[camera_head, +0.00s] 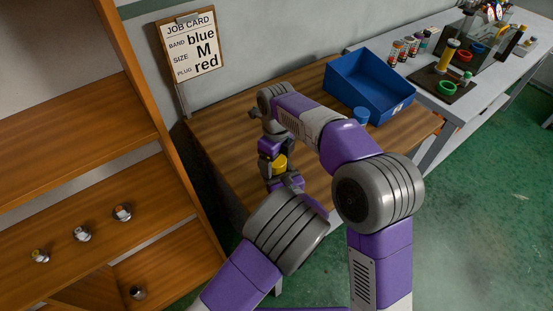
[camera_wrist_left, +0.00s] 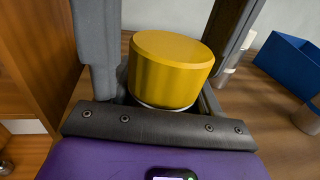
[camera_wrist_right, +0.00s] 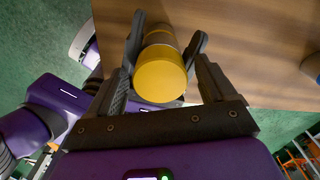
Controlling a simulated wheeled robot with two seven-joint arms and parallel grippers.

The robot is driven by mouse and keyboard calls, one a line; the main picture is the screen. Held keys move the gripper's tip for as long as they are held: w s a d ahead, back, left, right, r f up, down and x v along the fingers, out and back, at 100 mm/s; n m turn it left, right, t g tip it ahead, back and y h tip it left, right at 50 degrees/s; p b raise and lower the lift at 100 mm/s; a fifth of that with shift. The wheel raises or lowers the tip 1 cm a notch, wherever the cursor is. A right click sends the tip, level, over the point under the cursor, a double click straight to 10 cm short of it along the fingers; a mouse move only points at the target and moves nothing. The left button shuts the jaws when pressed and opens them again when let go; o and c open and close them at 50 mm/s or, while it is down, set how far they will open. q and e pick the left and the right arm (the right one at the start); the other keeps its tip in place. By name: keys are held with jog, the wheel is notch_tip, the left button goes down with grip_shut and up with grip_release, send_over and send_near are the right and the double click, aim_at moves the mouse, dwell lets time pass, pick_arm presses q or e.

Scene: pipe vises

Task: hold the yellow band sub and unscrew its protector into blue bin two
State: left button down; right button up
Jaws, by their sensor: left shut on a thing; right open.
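The sub stands roughly upright, with its wide yellow cylindrical end up; the end shows in the head view (camera_head: 280,163), the left wrist view (camera_wrist_left: 172,70) and the right wrist view (camera_wrist_right: 159,78). A greyish body shows beyond it in the right wrist view. My left gripper (camera_head: 289,182) is shut on the sub below the yellow end, coming from the near side. My right gripper (camera_wrist_right: 163,75) points down from above, open, its fingers on both sides of the yellow end with gaps. The blue bin (camera_head: 370,88) with a white label stands on the wooden table.
A small blue-topped cylinder (camera_head: 361,117) stands before the bin. A wooden shelf unit (camera_head: 75,150) with several small fittings is at left. A job card (camera_head: 188,43) reads blue, M, red. A grey bench (camera_head: 460,110) with coloured parts is at right.

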notch_tip(320, 180, up, 4)
jog(key=shift+r, duration=0.2)
jog(key=shift+c, duration=0.3)
notch_tip(320, 180, up, 3)
jog(key=m, duration=0.2)
jog(key=shift+m, duration=0.4)
jog(key=shift+c, duration=0.2)
jog(key=shift+m, duration=0.3)
notch_tip(320, 180, down, 8)
jog(key=shift+r, duration=0.25)
jog(key=c, duration=1.1)
jog(key=shift+o, duration=0.2)
jog(key=shift+n, duration=1.7)
